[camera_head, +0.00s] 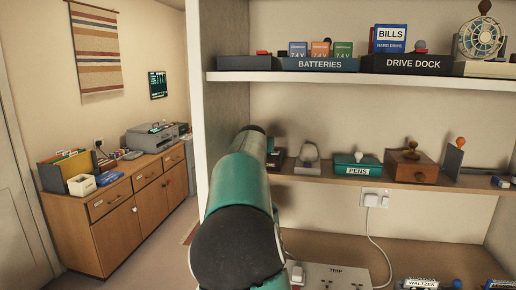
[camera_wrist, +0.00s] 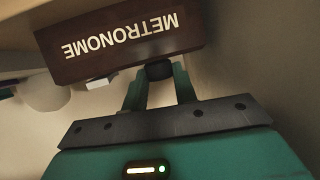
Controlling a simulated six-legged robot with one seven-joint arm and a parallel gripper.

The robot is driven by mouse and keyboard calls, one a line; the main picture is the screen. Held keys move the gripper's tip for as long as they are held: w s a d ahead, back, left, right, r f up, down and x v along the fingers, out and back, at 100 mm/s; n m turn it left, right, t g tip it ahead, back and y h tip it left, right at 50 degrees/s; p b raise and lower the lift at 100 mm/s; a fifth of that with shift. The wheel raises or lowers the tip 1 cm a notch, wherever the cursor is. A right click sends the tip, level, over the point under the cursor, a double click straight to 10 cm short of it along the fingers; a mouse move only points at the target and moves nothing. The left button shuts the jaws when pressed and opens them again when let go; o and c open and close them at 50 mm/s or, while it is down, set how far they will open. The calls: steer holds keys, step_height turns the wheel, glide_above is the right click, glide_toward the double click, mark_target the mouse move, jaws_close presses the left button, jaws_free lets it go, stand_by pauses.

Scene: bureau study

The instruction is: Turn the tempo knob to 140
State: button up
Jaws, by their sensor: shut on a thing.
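A dark brown box labelled METRONOME (camera_wrist: 125,40) fills the upper part of the wrist view, with its white lettering upside down. A dark round knob (camera_wrist: 158,70) sticks out at its edge. The two teal fingers of my gripper (camera_wrist: 159,77) are shut on this knob, one on each side. No tempo scale or number can be read in either view.
The middle shelf holds a green PENS box (camera_head: 357,166) and a wooden box (camera_head: 412,168). The upper shelf (camera_head: 300,76) above it holds BATTERIES and DRIVE DOCK trays. Below stands a TRIP power panel (camera_head: 340,278). A wooden cabinet (camera_head: 120,215) stands at left.

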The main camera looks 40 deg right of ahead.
stand_by(0.4)
steer(key=o, duration=1)
steer(key=shift+c, duration=0.2)
steer(key=v, duration=1.3)
steer(key=shift+s+a+r, duration=0.15)
steer(key=shift+s+a, duration=0.05)
steer(key=shift+a, duration=0.1)
